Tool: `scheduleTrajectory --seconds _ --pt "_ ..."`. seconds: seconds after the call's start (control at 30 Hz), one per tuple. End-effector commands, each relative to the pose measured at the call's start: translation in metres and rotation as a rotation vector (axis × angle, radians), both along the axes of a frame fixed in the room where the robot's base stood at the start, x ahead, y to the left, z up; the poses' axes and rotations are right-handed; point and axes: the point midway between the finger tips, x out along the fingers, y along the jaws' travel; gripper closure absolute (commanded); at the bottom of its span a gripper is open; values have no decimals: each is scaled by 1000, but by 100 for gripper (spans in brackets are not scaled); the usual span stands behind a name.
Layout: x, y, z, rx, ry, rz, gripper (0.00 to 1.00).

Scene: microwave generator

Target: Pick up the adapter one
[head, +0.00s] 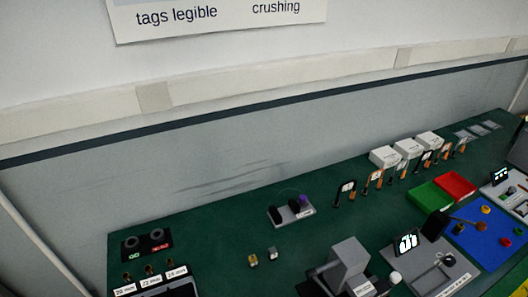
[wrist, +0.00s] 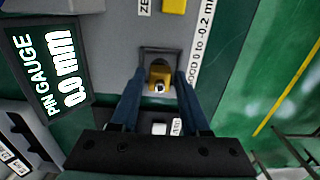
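A small yellow block with a round metal end (wrist: 160,78) stands in the wrist view, in front of a dark grey frame on a grey plate; I cannot tell for sure that it is adapter one. My gripper (wrist: 159,84) has its two blue fingers apart on either side of this block, with narrow gaps showing, so it looks open. In the head view a small yellow-topped piece (head: 252,259) and a small grey piece (head: 272,253) stand on the green bench. My gripper is not clearly seen in the head view.
A pin gauge display (wrist: 50,68) reading 0.0 mm stands close left of my fingers. A second yellow block (wrist: 174,5) is at the top edge. Red (head: 455,186) and green (head: 429,197) trays lie at the right. Bare green bench lies left of centre.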

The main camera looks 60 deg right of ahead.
Motion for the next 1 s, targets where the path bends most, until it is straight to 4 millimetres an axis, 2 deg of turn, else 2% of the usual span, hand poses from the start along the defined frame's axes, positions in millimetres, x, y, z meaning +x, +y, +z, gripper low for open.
scheduleTrajectory --seconds 0.03,0.23,0.73,0.87,1.0 --pt "0 0 0 0 0 0 65" --pt "0 0 0 0 0 0 100" --pt "1 0 4 -1 -2 0 100" --pt "1 -1 14 -2 -3 0 100" --pt "2 -1 35 -3 -4 0 100"
